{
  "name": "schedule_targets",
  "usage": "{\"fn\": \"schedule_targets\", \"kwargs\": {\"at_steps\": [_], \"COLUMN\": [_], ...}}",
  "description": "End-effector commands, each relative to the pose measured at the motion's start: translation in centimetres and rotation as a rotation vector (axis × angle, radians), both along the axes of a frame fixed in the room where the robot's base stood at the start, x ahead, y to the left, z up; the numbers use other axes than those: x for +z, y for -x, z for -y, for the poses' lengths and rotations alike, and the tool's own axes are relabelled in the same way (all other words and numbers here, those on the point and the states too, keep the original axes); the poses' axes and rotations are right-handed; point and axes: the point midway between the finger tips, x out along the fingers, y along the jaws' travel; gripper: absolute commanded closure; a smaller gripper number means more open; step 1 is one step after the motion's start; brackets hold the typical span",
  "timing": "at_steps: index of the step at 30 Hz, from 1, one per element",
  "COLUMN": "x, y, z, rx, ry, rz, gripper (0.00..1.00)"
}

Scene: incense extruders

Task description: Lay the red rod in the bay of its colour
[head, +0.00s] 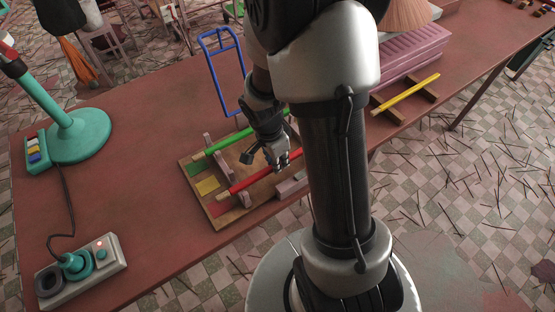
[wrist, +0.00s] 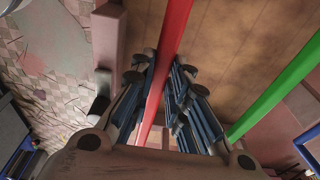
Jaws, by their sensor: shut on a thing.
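The red rod (head: 240,185) is between the fingers of my gripper (head: 270,157), which is shut on it. In the wrist view the red rod (wrist: 171,35) runs lengthwise between the fingers (wrist: 163,75). It is over the wooden rack (head: 232,218), along the red-patch side. Its left end is near the red patch (head: 219,208). I cannot tell whether it touches the supports (head: 243,196). The green rod (head: 225,143) lies across the rack's far side, by the green patch (head: 193,168). My arm hides part of the rack's right end.
The yellow patch (head: 207,186) lies between the other two, with its bay empty. A yellow rod (head: 408,95) rests on wooden supports at right. A blue frame (head: 209,75) stands behind the rack. A teal lamp (head: 75,135) and a control box (head: 85,270) are at left.

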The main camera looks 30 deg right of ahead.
Motion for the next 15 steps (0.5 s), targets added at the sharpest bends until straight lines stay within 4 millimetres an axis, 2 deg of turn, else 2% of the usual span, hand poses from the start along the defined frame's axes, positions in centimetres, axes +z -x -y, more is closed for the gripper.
{"fn": "schedule_targets", "kwargs": {"at_steps": [6, 7, 15], "x": [-0.58, -0.5, -0.42], "y": [-0.03, -0.02, -0.01], "z": [0.0, 0.0, 0.0], "rx": [0.0, 0.0, 0.0], "ry": [0.0, 0.0, 0.0], "rz": [0.001, 0.001, 0.0], "gripper": [1.0, 0.83, 0.65]}}
